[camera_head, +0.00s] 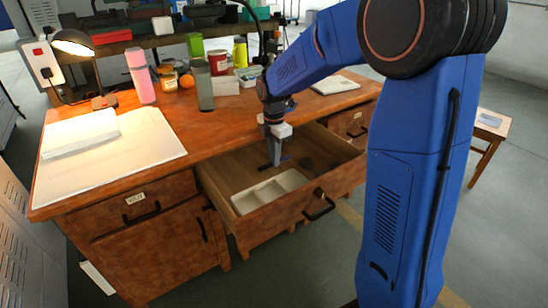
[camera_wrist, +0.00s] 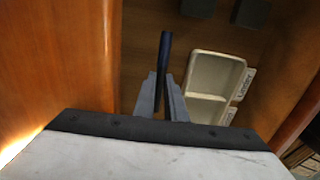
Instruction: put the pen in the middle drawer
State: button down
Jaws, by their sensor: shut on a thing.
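The middle drawer (camera_head: 283,222) of the wooden desk is pulled open. My gripper (camera_head: 275,158) reaches down over its inside, behind the pale tray. In the wrist view, my gripper (camera_wrist: 163,100) is shut on the pen (camera_wrist: 166,48), a slim dark blue stick that juts out beyond the fingertips. The pen is over the drawer's brown floor, left of the tray. I cannot tell whether it touches the floor.
In the drawer lie the pale divided tray (camera_head: 240,206), with labels beside it in the wrist view, and dark blocks (camera_wrist: 252,12). The desk top (camera_head: 225,135) holds a lamp (camera_head: 75,45), papers, a pink bottle (camera_head: 140,75), a grey-green bottle (camera_head: 202,87) and cans. Bare drawer floor surrounds my gripper.

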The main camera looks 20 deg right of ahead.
jog(key=shift+s+f, duration=0.15)
jog(key=shift+f, duration=0.25)
jog(key=shift+s+f, duration=0.1)
jog(key=shift+f, duration=0.15)
jog(key=c, duration=2.1)
grip_release()
notch_tip(320, 180, up, 13)
jog(key=s+d+r+m+t, duration=0.1)
jog(key=s+d+r+m, duration=0.2)
jog(key=s+m, duration=0.35)
jog(key=s+d+f+m+t, duration=0.2)
jog(key=s+m, duration=0.5)
jog(key=s, duration=0.6)
jog(key=s+d+f+m+t, duration=0.1)
jog(key=s+d+f+m, duration=0.1)
jog(key=s+m, duration=0.6)
jog(key=s+f, duration=0.1)
jog(key=s, duration=0.4)
jog(key=shift+s+t, duration=0.25)
jog(key=shift+t, duration=0.15)
